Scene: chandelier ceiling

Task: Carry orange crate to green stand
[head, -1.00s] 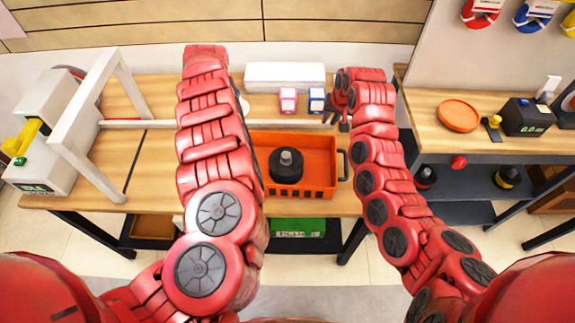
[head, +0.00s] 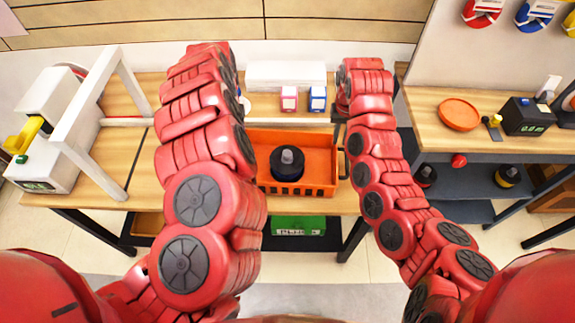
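The orange crate (head: 326,162) sits on the wooden table in the middle of the head view. It holds a black round weight-like object (head: 287,163), and a dark handle shows at its right end. My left arm covers the crate's left end and hides the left gripper. My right gripper (head: 339,117) is a small dark shape just behind the crate's back right corner. Its fingers are mostly hidden by my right arm, so I cannot tell whether it touches the crate. I cannot make out a green stand; a green box (head: 299,226) shows below the table.
The wooden table (head: 105,165) bears a white frame (head: 75,118) and a white machine at left. A white box (head: 285,75) and pink and blue small boxes stand behind the crate. A side table at right holds an orange plate (head: 459,114) and a black device (head: 526,117).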

